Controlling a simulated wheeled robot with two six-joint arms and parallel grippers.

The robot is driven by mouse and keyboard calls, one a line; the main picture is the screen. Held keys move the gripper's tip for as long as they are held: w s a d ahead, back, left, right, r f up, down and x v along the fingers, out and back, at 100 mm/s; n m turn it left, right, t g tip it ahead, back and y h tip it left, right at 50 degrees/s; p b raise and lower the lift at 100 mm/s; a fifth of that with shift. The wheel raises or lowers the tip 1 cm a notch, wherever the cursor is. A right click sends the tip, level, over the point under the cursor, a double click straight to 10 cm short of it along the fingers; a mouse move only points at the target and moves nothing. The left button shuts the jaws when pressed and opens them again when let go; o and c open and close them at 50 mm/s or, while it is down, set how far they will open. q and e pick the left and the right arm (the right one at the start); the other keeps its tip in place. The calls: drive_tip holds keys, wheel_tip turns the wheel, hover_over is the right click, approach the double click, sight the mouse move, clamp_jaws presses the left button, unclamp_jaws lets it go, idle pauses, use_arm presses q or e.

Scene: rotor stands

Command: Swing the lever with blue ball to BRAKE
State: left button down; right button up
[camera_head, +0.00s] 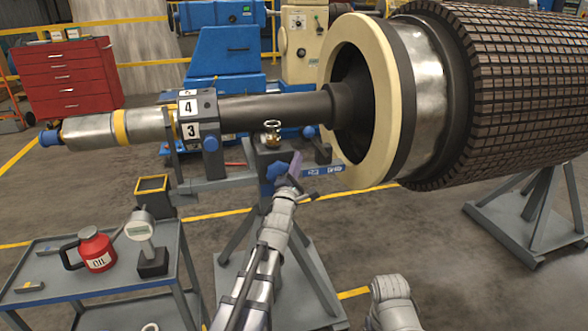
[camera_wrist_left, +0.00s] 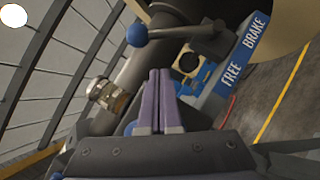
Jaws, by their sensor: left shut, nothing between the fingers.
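The lever's blue ball (camera_head: 309,132) shows just above my left gripper (camera_head: 297,160). In the left wrist view the blue ball (camera_wrist_left: 137,35) sits at the left end of a grey lever (camera_wrist_left: 180,33), whose other end meets the mount at right. A blue plate (camera_wrist_left: 243,50) beside it reads FREE at its lower end and BRAKE at its upper end; it also shows in the head view (camera_head: 323,170). My left gripper's purple fingers (camera_wrist_left: 158,75) are shut and empty, with a visible gap to the ball. My right gripper is out of view.
A large rotor (camera_head: 520,80) with a cream ring (camera_head: 335,130) lies to the right. Its shaft (camera_head: 270,108) runs left through a bearing block marked 4 and 3. A brass fitting (camera_head: 272,134) stands near the lever. A cart (camera_head: 100,275) with a red oil can (camera_head: 97,250) is at lower left.

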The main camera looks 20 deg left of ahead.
sight(318, 144)
use_arm(q)
drive_tip(key=shift+w+d+r+p, duration=0.55)
drive_tip(key=shift+w+r, duration=0.1)
drive_tip(key=shift+w, duration=0.2)
drive_tip(key=shift+w+d+r+p, duration=0.55)
drive_tip(key=shift+w+r, duration=0.1)
drive_tip(key=shift+w, duration=0.15)
